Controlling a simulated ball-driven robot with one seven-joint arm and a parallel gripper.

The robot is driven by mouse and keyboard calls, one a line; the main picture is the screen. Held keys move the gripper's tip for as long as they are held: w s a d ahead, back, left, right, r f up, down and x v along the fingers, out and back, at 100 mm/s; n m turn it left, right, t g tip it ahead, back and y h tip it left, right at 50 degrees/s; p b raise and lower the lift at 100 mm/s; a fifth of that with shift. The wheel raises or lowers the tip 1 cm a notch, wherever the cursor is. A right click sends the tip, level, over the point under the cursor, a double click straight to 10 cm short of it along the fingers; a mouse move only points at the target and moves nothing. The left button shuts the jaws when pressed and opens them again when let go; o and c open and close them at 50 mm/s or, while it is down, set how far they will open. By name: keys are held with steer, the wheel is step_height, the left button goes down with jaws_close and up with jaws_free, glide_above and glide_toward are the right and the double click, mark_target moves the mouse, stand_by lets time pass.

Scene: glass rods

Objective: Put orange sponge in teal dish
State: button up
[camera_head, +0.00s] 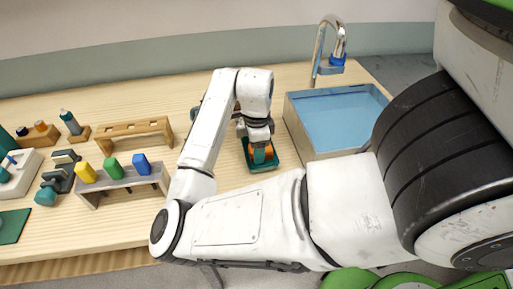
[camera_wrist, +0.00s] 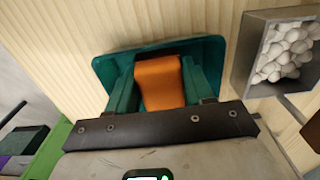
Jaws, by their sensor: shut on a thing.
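The orange sponge (camera_head: 269,151) is between the teal fingers of my gripper (camera_head: 261,153), over the teal dish (camera_head: 263,167). In the wrist view the sponge (camera_wrist: 160,84) is held between both fingers of my gripper (camera_wrist: 159,70), which is shut on it. The flat teal dish (camera_wrist: 108,70) lies behind and below the sponge on the wooden counter, and its rim shows around the far side. The sponge's lower end is within the dish's outline. I cannot tell whether it touches the dish floor. My arm hides part of the dish's surroundings in the head view.
A sink (camera_head: 340,115) with a tap (camera_head: 330,45) is right of the dish. A grey rack (camera_head: 120,183) with yellow, green and blue pieces and a wooden rack (camera_head: 122,129) stand left. A grey box of white balls (camera_wrist: 285,52) is right in the wrist view.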

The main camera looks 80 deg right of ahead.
steer(key=shift+f, duration=0.1)
steer(key=o, duration=1)
step_height(320, 180, up, 12)
steer(key=p, duration=0.1)
steer(key=shift+r, duration=0.2)
